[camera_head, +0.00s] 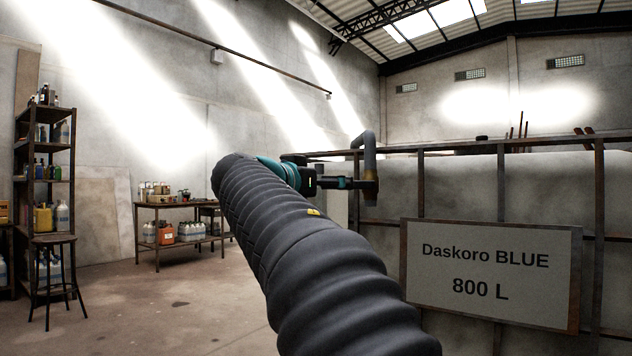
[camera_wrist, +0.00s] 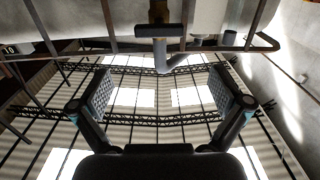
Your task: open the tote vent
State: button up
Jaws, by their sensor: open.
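The tote is a pale tank in a rusty frame (camera_head: 501,200), on the right of the head view, with a sign (camera_head: 488,273) reading "Daskoro BLUE 800 L". At its left end a grey bent pipe (camera_head: 369,150) rises from a brown fitting (camera_head: 370,188), which looks like the vent. In the wrist view the pipe (camera_wrist: 161,58), the brown fitting (camera_wrist: 158,10) and a dark crossbar (camera_wrist: 160,30), perhaps its handle, show at the top. My gripper (camera_head: 354,183) is open and empty beside the fitting; its fingers (camera_wrist: 164,95) are spread wide. Whether it touches the fitting cannot be told.
The frame's rails (camera_wrist: 95,47) run close to the fitting. A dark round piece (camera_head: 481,138) sits on the tote's top. A shelf (camera_head: 44,180), a stool (camera_head: 53,240) and a table with bottles (camera_head: 165,206) stand at left. The floor (camera_head: 180,300) there is clear.

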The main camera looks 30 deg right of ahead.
aim_at(361, 185)
jog(key=p+x, duration=0.1)
jog(key=x, duration=0.3)
jog(key=p+x, duration=0.1)
jog(key=x, duration=0.4)
jog(key=r+p+x, duration=0.1)
jog(key=x, duration=0.4)
jog(key=shift+s, duration=0.1)
jog(key=c, duration=0.9)
